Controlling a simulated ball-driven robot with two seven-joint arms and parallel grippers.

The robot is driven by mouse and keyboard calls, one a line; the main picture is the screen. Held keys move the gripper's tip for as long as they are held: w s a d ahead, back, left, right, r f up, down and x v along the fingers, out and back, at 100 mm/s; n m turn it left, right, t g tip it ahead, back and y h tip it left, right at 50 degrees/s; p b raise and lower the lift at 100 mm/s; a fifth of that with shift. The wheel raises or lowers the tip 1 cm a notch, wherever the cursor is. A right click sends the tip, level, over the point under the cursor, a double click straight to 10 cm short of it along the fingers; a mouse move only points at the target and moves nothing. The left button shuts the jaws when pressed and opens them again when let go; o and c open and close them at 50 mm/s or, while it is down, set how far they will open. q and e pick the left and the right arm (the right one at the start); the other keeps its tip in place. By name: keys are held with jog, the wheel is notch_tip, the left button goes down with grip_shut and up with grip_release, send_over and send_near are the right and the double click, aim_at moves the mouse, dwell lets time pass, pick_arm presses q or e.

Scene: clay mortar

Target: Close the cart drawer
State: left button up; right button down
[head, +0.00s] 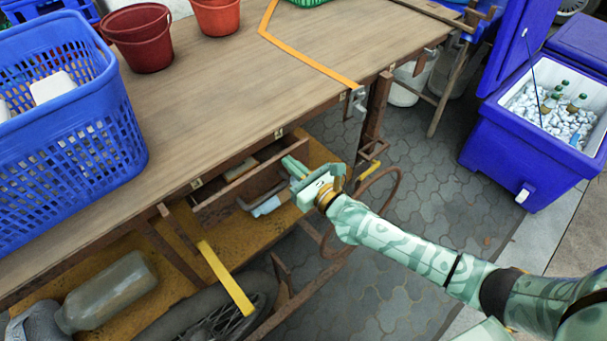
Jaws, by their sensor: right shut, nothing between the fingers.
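The cart (215,110) has a wooden top that fills the middle and left of the head view. Its drawer (240,190) sits under the front edge and is pulled out, with its inside partly visible from above. A grey handle is on the drawer's front. My right gripper (291,172) is shut and empty, at the right end of the drawer front. I cannot tell whether it touches the drawer. My left gripper is not in view.
A blue basket (75,140) and red buckets (140,45) stand on the cart. A yellow bar (225,278) sticks out below the drawer, near a wheel (205,315). A blue cooler (520,150) with ice and bottles stands at right. Paved floor (400,285) is open in front.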

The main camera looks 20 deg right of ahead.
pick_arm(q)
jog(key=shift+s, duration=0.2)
pick_arm(e)
jog(key=shift+w+a, duration=0.1)
jog(key=shift+w, duration=0.05)
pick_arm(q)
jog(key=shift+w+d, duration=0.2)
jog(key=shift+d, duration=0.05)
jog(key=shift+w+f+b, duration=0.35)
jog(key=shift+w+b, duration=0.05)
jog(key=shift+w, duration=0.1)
pick_arm(e)
jog(key=shift+x, duration=1.2)
